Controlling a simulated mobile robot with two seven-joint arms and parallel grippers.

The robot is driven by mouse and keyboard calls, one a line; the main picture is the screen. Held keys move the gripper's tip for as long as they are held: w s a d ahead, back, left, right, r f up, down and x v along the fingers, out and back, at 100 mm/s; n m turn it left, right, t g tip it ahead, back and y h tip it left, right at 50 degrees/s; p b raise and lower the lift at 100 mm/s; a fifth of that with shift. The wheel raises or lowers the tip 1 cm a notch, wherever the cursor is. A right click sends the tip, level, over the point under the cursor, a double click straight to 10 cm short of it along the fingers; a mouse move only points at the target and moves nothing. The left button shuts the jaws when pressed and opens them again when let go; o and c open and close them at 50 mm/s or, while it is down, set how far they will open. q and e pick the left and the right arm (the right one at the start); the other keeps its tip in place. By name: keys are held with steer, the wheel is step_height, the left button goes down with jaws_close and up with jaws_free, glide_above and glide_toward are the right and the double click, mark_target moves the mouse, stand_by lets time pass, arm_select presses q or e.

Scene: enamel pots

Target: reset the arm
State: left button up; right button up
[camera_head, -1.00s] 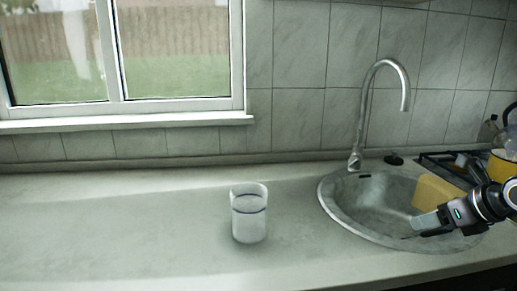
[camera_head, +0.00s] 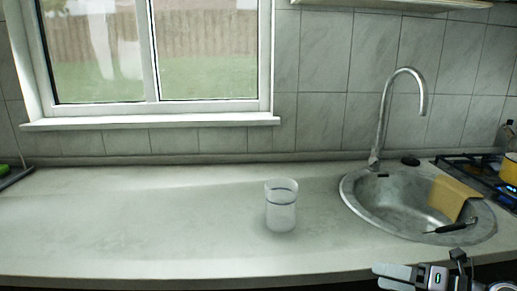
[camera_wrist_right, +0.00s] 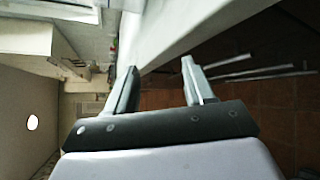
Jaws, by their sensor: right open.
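My right gripper (camera_head: 385,277) shows at the lower right of the head view, in front of the counter's front edge and below the sink. Its fingers point left. In the right wrist view (camera_wrist_right: 158,72) the two fingers stand apart with nothing between them. The pale counter edge (camera_wrist_right: 185,25) passes beyond the fingertips, with a dark brown tiled floor to the right. My left gripper is in neither view.
A clear cup (camera_head: 281,212) stands upright mid-counter. The round sink (camera_head: 362,207) holds a yellow block (camera_head: 446,198) and a black-handled item (camera_head: 452,227). A tall faucet (camera_head: 384,115) rises behind it. A stove (camera_head: 480,175) and yellow pot (camera_head: 510,171) are at right. The left counter is mostly clear.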

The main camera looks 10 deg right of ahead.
steer(key=s+a+f+m+h+p, duration=0.2)
steer(key=s+a+f+m, duration=0.5)
steer(key=m, duration=0.7)
steer(key=s+a+f+m+g+h+p, duration=0.1)
steer(key=s+a+f+m+h, duration=0.4)
steer(key=m, duration=0.9)
steer(key=s+a+f+p, duration=0.1)
steer(key=s+a+f, duration=0.1)
steer(key=s+f, duration=0.2)
step_height(320, 180, down, 2)
steer(key=shift+m, duration=0.3)
steer(key=shift+d, duration=0.1)
